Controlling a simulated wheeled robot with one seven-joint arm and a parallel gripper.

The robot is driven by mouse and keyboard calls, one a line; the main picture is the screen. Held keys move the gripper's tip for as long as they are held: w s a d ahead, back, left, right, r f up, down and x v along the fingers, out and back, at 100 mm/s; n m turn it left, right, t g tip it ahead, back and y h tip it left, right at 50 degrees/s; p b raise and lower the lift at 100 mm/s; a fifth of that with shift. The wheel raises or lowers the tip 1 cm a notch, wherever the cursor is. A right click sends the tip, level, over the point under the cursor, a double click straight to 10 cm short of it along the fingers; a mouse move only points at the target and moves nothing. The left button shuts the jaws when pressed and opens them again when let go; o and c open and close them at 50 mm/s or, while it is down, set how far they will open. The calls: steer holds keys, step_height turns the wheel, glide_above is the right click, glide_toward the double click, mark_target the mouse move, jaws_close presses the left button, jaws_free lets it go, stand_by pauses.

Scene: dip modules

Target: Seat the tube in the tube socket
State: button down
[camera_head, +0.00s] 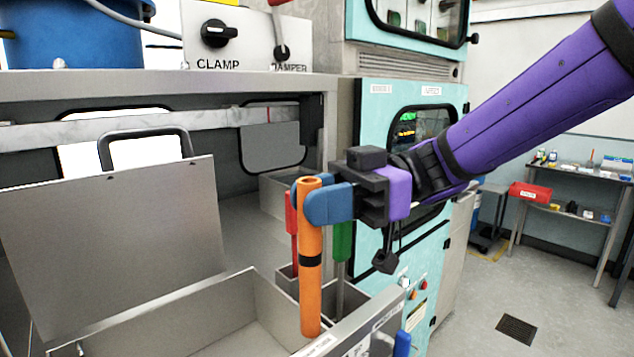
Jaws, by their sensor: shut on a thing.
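My gripper (312,200) has blue fingers and is shut on an orange tube (310,262) near its top. The tube hangs almost upright and has a black band around its middle. Its lower end shows in front of the metal bin, close to the bin's front rim in the picture. I cannot tell whether it touches anything there. I cannot make out the tube socket in this view.
A steel bin (150,312) with an upright plate (110,235) lies at lower left. A red-handled tool (291,225) and a green-handled tool (342,242) stand in small compartments just behind the tube. A teal cabinet (385,112) stands behind my gripper. Open floor lies at right.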

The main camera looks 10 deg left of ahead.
steer(key=shift+f, duration=2.95)
stand_by(0.6)
steer(key=c, duration=0.8)
jaws_free()
glide_toward(320, 249)
steer(key=shift+w+d+f, duration=0.1)
steer(key=shift+w+f, duration=0.2)
steer(key=shift+w, duration=0.4)
